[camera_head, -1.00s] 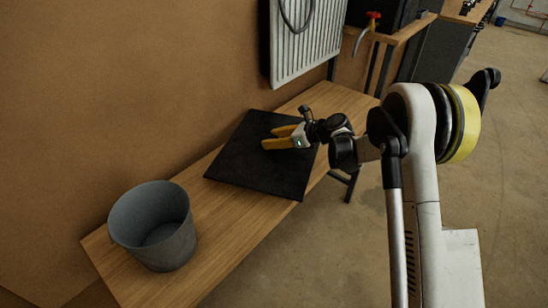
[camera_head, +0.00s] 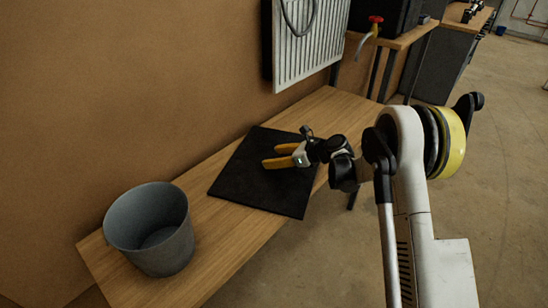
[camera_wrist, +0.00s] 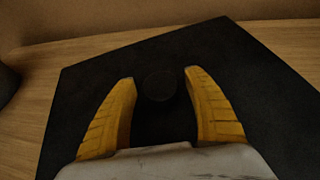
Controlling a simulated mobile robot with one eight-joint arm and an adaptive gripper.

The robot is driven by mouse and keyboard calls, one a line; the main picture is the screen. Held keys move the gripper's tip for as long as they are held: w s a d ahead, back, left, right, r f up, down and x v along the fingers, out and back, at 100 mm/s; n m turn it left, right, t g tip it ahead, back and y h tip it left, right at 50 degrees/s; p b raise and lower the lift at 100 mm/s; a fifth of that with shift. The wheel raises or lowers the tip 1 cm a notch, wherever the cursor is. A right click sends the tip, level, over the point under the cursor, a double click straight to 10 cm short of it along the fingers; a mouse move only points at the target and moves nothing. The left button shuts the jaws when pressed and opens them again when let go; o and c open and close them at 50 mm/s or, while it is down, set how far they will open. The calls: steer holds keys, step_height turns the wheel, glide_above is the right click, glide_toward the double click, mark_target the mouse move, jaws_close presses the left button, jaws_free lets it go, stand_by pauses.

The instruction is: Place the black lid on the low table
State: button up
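The black lid (camera_head: 250,187) is a large, flat, dark square over the middle of the low table (camera_head: 225,237). In the wrist view the lid (camera_wrist: 85,85) fills most of the picture, with a faint round shape at its middle. My gripper (camera_head: 270,156) is above the lid, its yellow fingers a little apart on either side of that middle part. In the wrist view the gripper (camera_wrist: 158,77) has a dark area between its fingers; the contact there is hard to see. The lid's near corner reaches past the table's front edge in the picture. I cannot tell whether its underside touches the table.
A grey bucket (camera_head: 150,232) stands at the table's near left end. A brown wall (camera_head: 130,90) runs behind the table, with a white radiator (camera_head: 310,45) at the far end. A red-handled valve (camera_head: 372,24) sits beyond. Bare tabletop shows around the lid.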

steer(key=shift+d+r, duration=0.1)
steer(key=shift+r, duration=0.15)
steer(key=p+v, duration=0.3)
steer(key=v, duration=0.8)
steer(key=shift+s+d+r+p, duration=0.2)
steer(key=shift+s+d+p, duration=0.05)
steer(key=shift+p, duration=0.15)
steer(key=shift+s+r, duration=0.1)
steer(key=shift+r, duration=0.25)
steer(key=s+d+r+n+h, duration=0.4)
steer(key=s+r+n+h, duration=0.2)
steer(key=s+r+n, duration=0.6)
steer(key=s+d+r+n+h, duration=0.1)
steer(key=s+d+n, duration=0.2)
steer(key=s, duration=0.4)
steer(key=s+d+n+t+h, duration=0.1)
steer(key=s+d+n+h, duration=0.1)
steer(key=s, duration=0.6)
steer(key=s+d+r+n+h, duration=0.1)
steer(key=s+d+n+h, duration=0.1)
steer(key=s+d+n, duration=0.2)
steer(key=shift+s+r+n+t, duration=0.35)
steer(key=shift+s+n, duration=0.75)
steer(key=shift+s, duration=0.85)
